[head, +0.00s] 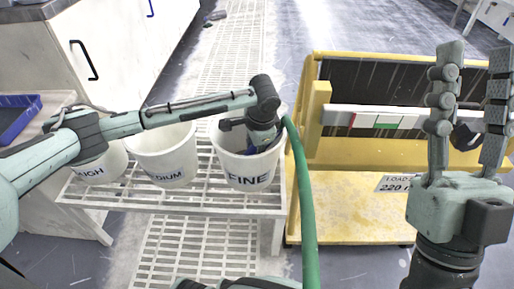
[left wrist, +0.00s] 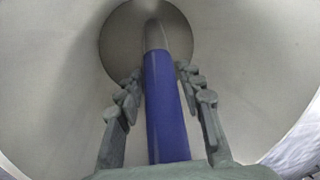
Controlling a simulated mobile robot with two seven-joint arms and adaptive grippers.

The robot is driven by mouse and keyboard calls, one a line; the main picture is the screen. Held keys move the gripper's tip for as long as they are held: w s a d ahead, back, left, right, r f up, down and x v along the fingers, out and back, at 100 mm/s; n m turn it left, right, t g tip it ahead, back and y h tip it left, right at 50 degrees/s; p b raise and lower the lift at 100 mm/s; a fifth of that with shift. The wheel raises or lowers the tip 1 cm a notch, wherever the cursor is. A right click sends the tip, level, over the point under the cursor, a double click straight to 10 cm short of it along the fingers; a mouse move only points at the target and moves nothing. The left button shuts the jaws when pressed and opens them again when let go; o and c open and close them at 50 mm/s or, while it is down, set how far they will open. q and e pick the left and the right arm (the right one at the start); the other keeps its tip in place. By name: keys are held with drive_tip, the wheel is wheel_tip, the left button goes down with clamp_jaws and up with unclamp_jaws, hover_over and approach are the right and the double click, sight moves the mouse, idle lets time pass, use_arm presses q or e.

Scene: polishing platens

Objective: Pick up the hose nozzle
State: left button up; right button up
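The hose nozzle (left wrist: 166,110), a blue cylinder with a grey end, lies inside a pale bucket in the left wrist view. My left gripper (left wrist: 159,74) reaches down into the bucket with one finger on each side of the nozzle. Narrow gaps show between fingers and nozzle, so it looks open around it. In the head view my left gripper (head: 258,140) is inside the white FINE bucket (head: 247,178), its fingertips mostly hidden, with only a little blue showing. My right gripper (head: 474,62) is raised at the right, open and empty, fingers pointing up.
The MEDIUM bucket (head: 165,168) and another bucket (head: 100,165) share the white slatted bench (head: 190,200). A green hose (head: 304,200) runs down beside the FINE bucket. A yellow-framed stand (head: 340,215) is right of the bench. A blue tray (head: 18,115) is at far left.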

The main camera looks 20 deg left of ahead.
use_arm(q)
clamp_jaws()
